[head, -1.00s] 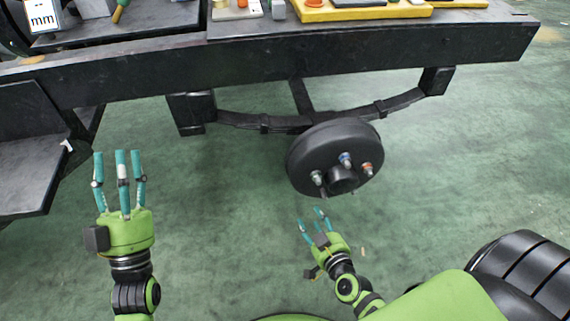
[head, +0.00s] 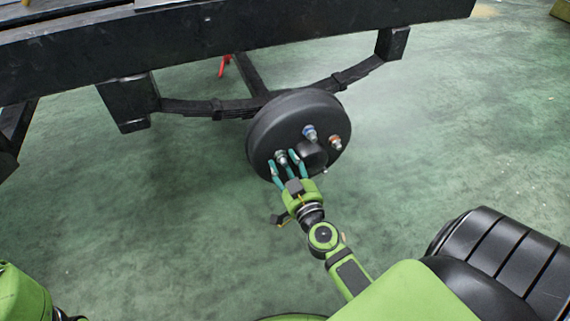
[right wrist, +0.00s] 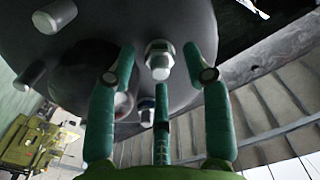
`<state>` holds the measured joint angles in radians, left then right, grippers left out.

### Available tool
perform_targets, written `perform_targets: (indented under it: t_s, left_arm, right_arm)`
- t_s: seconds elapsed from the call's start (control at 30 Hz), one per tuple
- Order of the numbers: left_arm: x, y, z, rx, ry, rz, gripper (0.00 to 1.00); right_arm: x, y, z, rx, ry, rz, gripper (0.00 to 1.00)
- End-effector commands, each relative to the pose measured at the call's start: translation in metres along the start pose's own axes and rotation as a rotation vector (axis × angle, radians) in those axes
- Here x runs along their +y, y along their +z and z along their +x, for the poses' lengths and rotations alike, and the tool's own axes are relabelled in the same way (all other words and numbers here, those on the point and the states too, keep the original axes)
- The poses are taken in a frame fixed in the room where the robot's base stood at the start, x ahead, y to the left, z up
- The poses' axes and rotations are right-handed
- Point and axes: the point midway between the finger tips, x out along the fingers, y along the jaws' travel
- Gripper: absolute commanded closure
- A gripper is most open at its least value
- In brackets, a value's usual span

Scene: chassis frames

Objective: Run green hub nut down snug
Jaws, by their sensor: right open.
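The black hub (head: 262,125) hangs under the dark frame, with studs on its face around a protruding centre (head: 312,153). A blue nut (head: 309,132) and an orange nut (head: 335,142) sit on two studs. My right gripper (head: 285,163) is open at the hub's lower left stud, its teal fingers spread around that stud's end. In the right wrist view a pale metallic hex nut (right wrist: 158,48) sits on a stud between the finger ends, apart from them. I cannot make out green on it. My left gripper is out of view.
The black frame beam (head: 230,35) crosses above the hub, with a leaf spring (head: 185,107) behind it. A red stand (head: 224,66) shows further back. The green floor around the hub is clear.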

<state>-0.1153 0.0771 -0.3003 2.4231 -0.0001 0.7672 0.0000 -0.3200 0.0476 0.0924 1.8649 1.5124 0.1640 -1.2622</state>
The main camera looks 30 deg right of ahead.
Motion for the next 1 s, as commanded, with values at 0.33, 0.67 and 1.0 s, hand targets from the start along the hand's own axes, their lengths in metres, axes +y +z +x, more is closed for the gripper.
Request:
perform_targets:
  t_s: [0.33,0.67,1.0]
  left_arm:
    - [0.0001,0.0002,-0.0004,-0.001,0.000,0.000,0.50]
    - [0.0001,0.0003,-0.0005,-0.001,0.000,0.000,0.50]
    - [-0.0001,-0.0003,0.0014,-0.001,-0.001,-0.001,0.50]
  right_arm:
    - [-0.0003,0.0006,0.0063,-0.001,-0.001,0.001,0.50]
    - [-0.0003,0.0005,0.0061,-0.001,-0.001,0.001,1.00]
    - [-0.0002,-0.0003,0.0062,-0.001,-0.001,0.082,1.00]
